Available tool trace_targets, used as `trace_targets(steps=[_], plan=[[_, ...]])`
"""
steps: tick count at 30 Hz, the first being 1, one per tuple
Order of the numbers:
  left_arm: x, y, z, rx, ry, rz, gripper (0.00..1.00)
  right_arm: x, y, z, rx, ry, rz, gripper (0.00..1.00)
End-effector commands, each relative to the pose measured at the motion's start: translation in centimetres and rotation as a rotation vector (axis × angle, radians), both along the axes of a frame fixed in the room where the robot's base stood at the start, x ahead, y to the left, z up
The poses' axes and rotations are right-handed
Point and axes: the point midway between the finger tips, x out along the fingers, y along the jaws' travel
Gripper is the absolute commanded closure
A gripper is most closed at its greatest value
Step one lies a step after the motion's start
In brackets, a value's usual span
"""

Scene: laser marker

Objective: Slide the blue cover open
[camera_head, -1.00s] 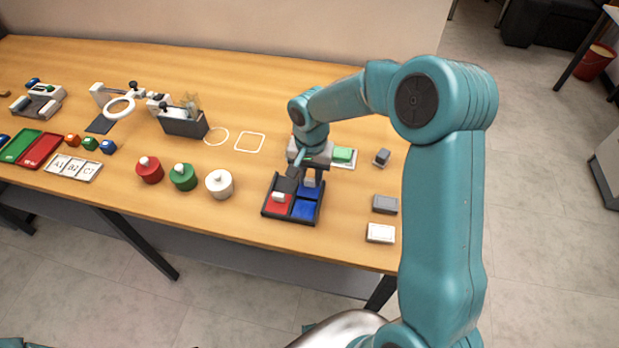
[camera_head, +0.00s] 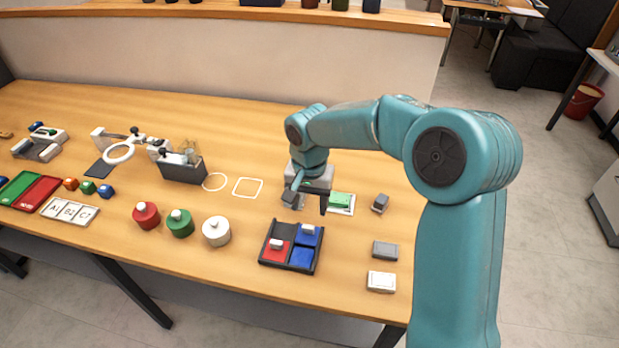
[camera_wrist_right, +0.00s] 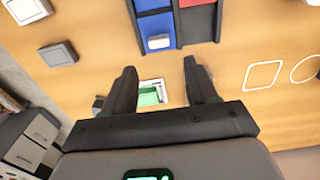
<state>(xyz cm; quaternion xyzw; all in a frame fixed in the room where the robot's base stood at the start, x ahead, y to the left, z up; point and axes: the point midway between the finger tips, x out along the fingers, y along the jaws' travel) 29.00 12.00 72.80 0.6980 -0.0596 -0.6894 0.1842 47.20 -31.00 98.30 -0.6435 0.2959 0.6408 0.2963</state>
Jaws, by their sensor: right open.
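A black tray (camera_head: 265,259) holds red and blue panels. In its right column, the blue cover (camera_head: 312,240) with a white knob lies at the back. Another blue surface (camera_head: 302,258) lies in front of it. A red panel (camera_head: 274,255) with a white knob lies front left, and the back-left compartment is dark. My right gripper (camera_head: 308,203) is open and empty, behind the tray and apart from it. In the right wrist view its two fingers (camera_wrist_right: 160,68) are spread, with the blue cover (camera_wrist_right: 151,24) and knob beyond them. My left gripper is not in view.
A white-framed green block (camera_head: 340,201) stands behind the tray, close to my right gripper. Grey and white switches (camera_head: 385,250) lie to the right. Red, green and white round pots (camera_head: 180,224) stand to the left. The table's front edge is near the tray.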

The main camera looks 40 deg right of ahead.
Motion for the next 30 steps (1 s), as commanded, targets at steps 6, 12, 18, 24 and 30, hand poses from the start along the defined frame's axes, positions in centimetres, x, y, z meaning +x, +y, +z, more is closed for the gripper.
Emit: trace_targets(steps=[6,12,18,24,30], plan=[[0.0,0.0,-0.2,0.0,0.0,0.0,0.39,0.1,0.0,5.8,-0.001,-0.007,0.0,0.43],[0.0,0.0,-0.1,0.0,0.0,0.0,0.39,0.0,0.0,8.9,0.0,-0.004,-0.001,0.43],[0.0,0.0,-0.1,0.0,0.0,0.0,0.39,0.0,0.0,9.8,0.001,-0.001,-0.001,0.43],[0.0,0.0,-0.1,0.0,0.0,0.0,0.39,0.0,0.0,9.8,0.001,-0.001,-0.001,0.43],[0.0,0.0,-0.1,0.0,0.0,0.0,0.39,0.0,0.0,9.8,0.0,-0.001,-0.001,0.43]])
